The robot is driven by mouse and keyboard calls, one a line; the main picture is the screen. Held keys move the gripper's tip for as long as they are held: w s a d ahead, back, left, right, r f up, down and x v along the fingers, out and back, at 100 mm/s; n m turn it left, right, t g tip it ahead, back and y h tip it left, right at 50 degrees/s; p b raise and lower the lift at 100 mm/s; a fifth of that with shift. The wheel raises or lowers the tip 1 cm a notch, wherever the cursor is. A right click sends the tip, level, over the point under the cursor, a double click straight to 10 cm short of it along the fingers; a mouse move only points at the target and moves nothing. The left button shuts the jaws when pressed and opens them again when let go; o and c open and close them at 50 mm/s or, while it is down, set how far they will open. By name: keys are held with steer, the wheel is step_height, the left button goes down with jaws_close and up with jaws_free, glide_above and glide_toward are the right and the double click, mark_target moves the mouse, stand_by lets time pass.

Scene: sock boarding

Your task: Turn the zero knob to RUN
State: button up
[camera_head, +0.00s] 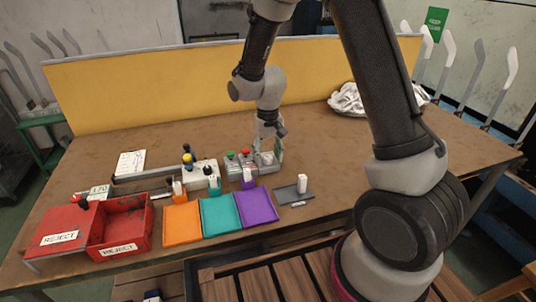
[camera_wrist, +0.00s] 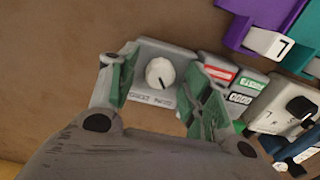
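A white round knob (camera_wrist: 159,73) with a dark pointer mark sits on a small pale box (camera_wrist: 178,50) in the wrist view. The pointer aims down and slightly right; the printing below the knob is too small to read. My gripper (camera_wrist: 160,88) is open, with one green-padded finger on each side of the knob and a gap to it on both sides.
Right of the knob box are boxes with red (camera_wrist: 220,76) and green (camera_wrist: 238,82) labels, then a box with a black knob (camera_wrist: 300,107). In the head view, orange (camera_head: 182,223), teal (camera_head: 221,212) and purple (camera_head: 256,206) trays lie in front. A red reject bin (camera_head: 122,226) stands left.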

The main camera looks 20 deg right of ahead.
mark_target(268, 156)
steer(key=c, duration=1)
steer(key=shift+n, duration=0.7)
steer(key=o, duration=1.1)
steer(key=shift+c, duration=0.2)
step_height(268, 156, up, 12)
